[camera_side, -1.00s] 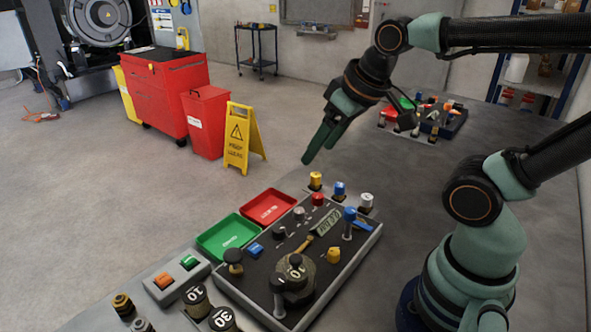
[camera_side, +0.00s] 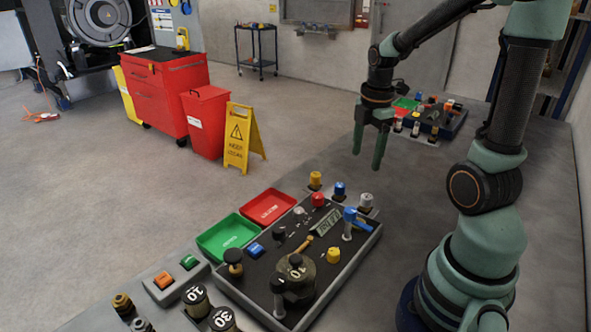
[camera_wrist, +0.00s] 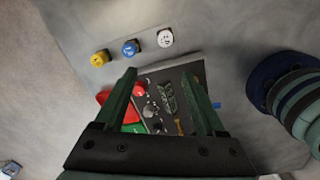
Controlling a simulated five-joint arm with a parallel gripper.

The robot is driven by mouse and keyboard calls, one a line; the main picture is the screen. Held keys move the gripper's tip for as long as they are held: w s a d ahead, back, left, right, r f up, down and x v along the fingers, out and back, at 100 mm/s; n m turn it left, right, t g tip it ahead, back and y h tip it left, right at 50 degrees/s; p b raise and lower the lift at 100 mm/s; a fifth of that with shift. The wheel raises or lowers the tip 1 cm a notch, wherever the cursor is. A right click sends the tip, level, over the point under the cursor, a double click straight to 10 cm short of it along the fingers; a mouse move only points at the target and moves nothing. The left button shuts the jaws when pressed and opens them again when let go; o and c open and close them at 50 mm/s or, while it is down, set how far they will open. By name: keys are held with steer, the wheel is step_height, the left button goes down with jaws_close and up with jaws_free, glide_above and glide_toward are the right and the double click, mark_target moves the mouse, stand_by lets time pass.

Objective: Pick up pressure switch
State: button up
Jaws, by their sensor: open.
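My gripper (camera_side: 367,160) is open and empty, fingers pointing down, above the grey table beyond the near control panel (camera_side: 365,247). It also shows in the wrist view (camera_wrist: 160,73), with the panel between and beyond its fingers. No part is clearly labelled as the pressure switch, so I cannot tell which it is. Three small capped parts stand in a row at the panel's far edge: yellow (camera_side: 315,180), blue (camera_side: 339,190) and white (camera_side: 366,200). The wrist view shows the yellow cap (camera_wrist: 99,58), blue cap (camera_wrist: 130,47) and white cap (camera_wrist: 165,38), ahead of the fingertips.
A red tray (camera_side: 267,205) and a green tray (camera_side: 226,236) lie left of the panel. The panel carries a red knob (camera_side: 318,199), a blue-handled valve (camera_side: 350,214) and a yellow knob (camera_side: 333,255). A second panel (camera_side: 452,127) stands farther back. The table between is clear.

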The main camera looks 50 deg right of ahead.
step_height(320, 180, down, 2)
steer(key=s+d+n, duration=0.1)
steer(key=d+n, duration=0.1)
glide_above(367, 196)
steer(key=shift+g, duration=0.3)
steer(key=f, duration=0.6)
steer(key=shift+s, duration=0.25)
steer(key=shift+w+f, duration=0.2)
steer(key=shift+f, duration=2.8)
jaws_close()
